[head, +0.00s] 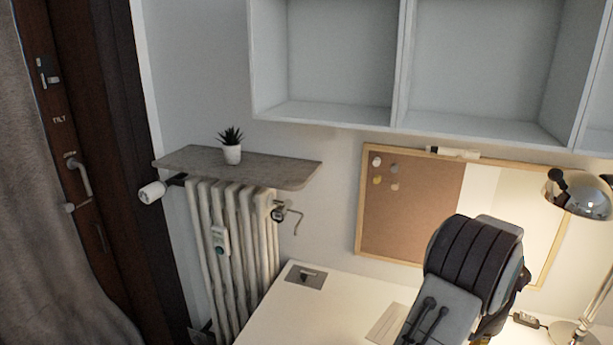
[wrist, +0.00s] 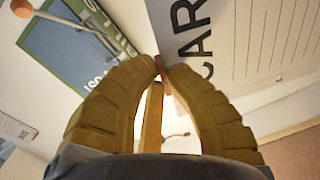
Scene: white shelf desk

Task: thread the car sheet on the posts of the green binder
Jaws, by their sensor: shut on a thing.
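The sheet reaches up and right from the fingertips. At the left is a dark green-blue panel (wrist: 65,57) with pale lettering, perhaps the green binder, apart from the fingertips. I cannot make out its posts for certain. In the head view my arm hides the gripper, and I see neither binder nor the lettered sheet.
A thin rod with a brown knob (wrist: 22,8) crosses the upper left of the wrist view. In the head view, the white desk (head: 345,300) has a grey plate (head: 305,275) at its back left corner. A chrome lamp (head: 580,195) stands right; a corkboard (head: 410,205) is behind.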

